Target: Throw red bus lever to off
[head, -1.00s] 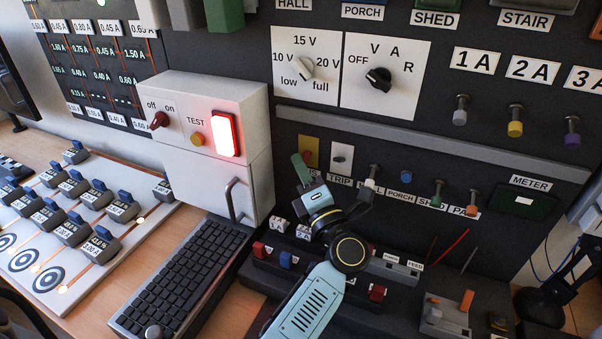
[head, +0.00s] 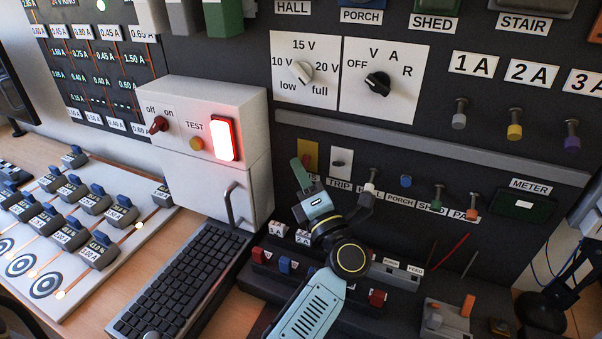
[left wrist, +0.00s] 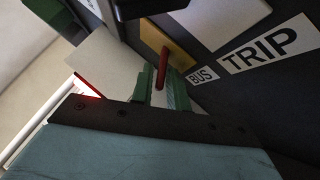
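The red bus lever (left wrist: 162,66) stands out from a yellow plate (left wrist: 178,48) beside the BUS label (left wrist: 203,76) in the left wrist view. In the head view the yellow plate (head: 309,152) is partly hidden behind my left gripper (head: 302,172). In the left wrist view the green fingers of my left gripper (left wrist: 160,88) lie on either side of the lever with a narrow gap. I cannot tell whether they press on it. The lever's end between the fingers is partly hidden. My right gripper is not in view.
The TRIP switch plate (head: 341,160) is close to the right of the bus plate. A row of coloured knobs (head: 405,181) continues right. The white box (head: 222,165) with a handle juts out at left. A keyboard (head: 180,282) and a dark ledge with red and blue blocks (head: 285,266) lie below.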

